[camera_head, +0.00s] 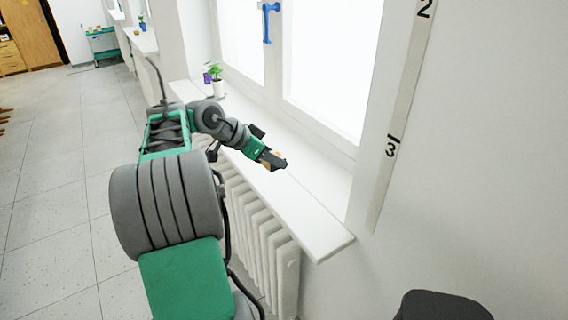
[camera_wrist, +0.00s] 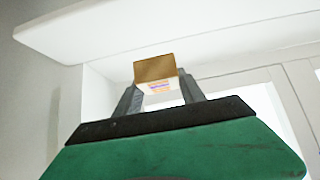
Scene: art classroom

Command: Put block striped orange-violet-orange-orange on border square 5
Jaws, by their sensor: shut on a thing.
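The block has a tan-brown face and a whitish face with small orange and violet marks. I cannot read the full stripe order. No border square 5 can be made out in either view.
The windowsill (camera_head: 318,222) runs below the window, with a ribbed radiator (camera_head: 262,232) under it. A small potted plant (camera_head: 217,80) and a purple item stand farther along the sill. A wall strip with numbers (camera_head: 400,120) hangs at the right. The tiled floor (camera_head: 50,210) at the left is clear.

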